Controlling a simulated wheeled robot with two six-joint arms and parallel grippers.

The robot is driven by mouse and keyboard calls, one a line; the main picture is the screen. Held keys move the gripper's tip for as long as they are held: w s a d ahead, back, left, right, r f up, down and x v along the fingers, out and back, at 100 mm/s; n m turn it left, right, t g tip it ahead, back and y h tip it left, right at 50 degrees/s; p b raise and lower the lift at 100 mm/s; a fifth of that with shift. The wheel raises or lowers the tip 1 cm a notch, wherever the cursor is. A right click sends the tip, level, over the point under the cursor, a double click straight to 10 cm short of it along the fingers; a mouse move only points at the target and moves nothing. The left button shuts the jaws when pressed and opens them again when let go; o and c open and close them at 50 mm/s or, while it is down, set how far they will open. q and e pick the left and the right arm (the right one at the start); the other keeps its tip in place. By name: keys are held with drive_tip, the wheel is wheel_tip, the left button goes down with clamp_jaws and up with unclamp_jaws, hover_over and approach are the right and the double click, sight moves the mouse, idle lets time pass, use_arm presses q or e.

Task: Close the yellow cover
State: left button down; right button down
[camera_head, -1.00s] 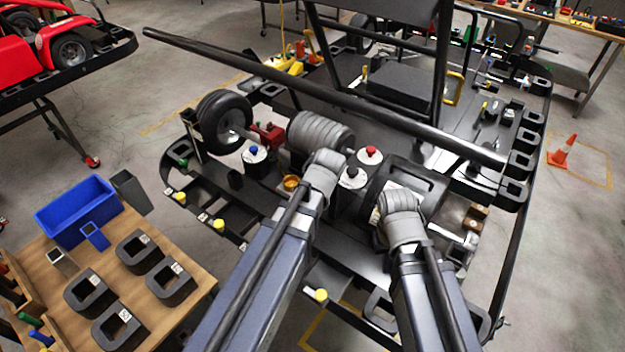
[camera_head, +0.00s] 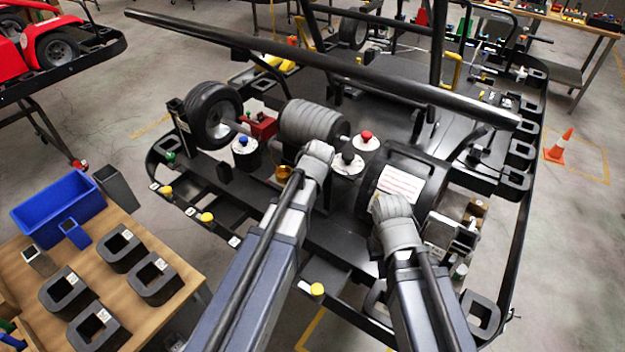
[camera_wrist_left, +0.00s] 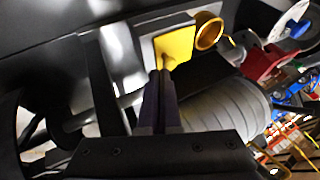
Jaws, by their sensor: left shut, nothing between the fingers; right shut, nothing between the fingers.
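The yellow cover (camera_wrist_left: 175,47) shows in the left wrist view as a flat yellow plate beside a round yellow ring (camera_wrist_left: 208,31). The ring also shows small in the head view (camera_head: 284,172), left of my left wrist. My left gripper (camera_wrist_left: 163,76) is shut and empty, its fingertips overlapping the plate's lower edge in the wrist view; I cannot tell whether they touch. In the head view its fingers are hidden behind my wrist. My right gripper (camera_head: 386,199) is shut, low in front of the black cylinder with a white label (camera_head: 398,184); its fingers are mostly hidden.
A ribbed grey cylinder (camera_head: 312,121), a blue-topped canister (camera_head: 245,153) and a red-topped canister (camera_head: 366,142) crowd the cover. A long black bar (camera_head: 330,72) crosses above. A wooden table (camera_head: 140,310) with a blue bin (camera_head: 60,208) stands left; an orange cone (camera_head: 560,146) stands right.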

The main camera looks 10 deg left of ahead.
idle(0.3)
use_arm(q)
drive_tip(key=w+a, duration=0.1)
drive_tip(key=a, duration=0.1)
drive_tip(key=w+a, duration=0.1)
drive_tip(key=a, duration=0.4)
drive_tip(key=shift+w+a, duration=0.2)
drive_tip(key=shift+w, duration=0.2)
